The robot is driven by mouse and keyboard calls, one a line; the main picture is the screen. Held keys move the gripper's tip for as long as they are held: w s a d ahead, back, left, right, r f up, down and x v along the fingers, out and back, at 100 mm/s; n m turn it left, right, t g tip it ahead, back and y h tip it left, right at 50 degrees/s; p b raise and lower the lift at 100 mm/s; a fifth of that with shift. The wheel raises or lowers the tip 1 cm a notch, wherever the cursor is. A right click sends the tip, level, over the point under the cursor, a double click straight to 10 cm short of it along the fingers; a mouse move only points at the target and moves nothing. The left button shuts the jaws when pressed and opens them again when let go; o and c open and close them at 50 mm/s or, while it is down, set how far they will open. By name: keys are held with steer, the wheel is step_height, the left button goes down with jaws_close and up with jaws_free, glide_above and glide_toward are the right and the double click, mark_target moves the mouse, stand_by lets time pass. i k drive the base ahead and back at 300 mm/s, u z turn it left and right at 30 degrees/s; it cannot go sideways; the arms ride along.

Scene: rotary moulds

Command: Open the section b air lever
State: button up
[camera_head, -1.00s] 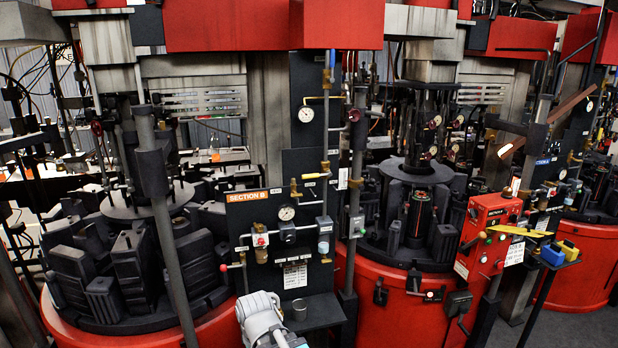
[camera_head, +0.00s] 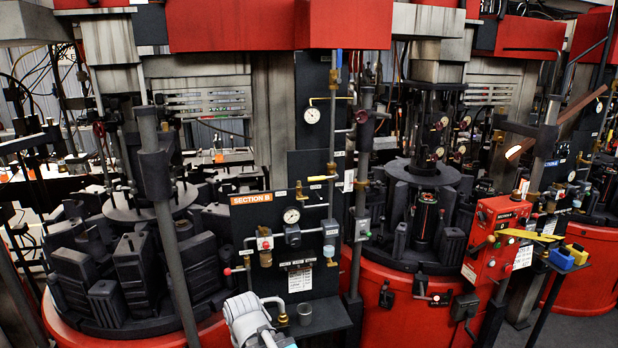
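The section B panel (camera_head: 250,228) is a dark board with an orange "SECTION B" label (camera_head: 251,198), standing left of centre. Near its upper right is a brass valve (camera_head: 299,190) on a pipe. A small yellow lever (camera_head: 321,178) lies roughly level to the right of that valve, by a pale tag. I cannot read the tag, so I cannot confirm it is the air lever. A round gauge (camera_head: 291,216) sits below the valve. Part of my pale grey arm shows at the bottom, below the panel. My gripper's fingers are not visible.
A dark shelf (camera_head: 325,318) with a grey cup (camera_head: 304,314) juts out under the panel. A red-tipped handle (camera_head: 228,271) sticks out at its left. A dark upright post (camera_head: 362,200) stands right of the panel. A red control box (camera_head: 497,235) stands further right.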

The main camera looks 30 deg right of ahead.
mark_target(335, 176)
steer(key=i, duration=0.9)
steer(key=z, duration=0.05)
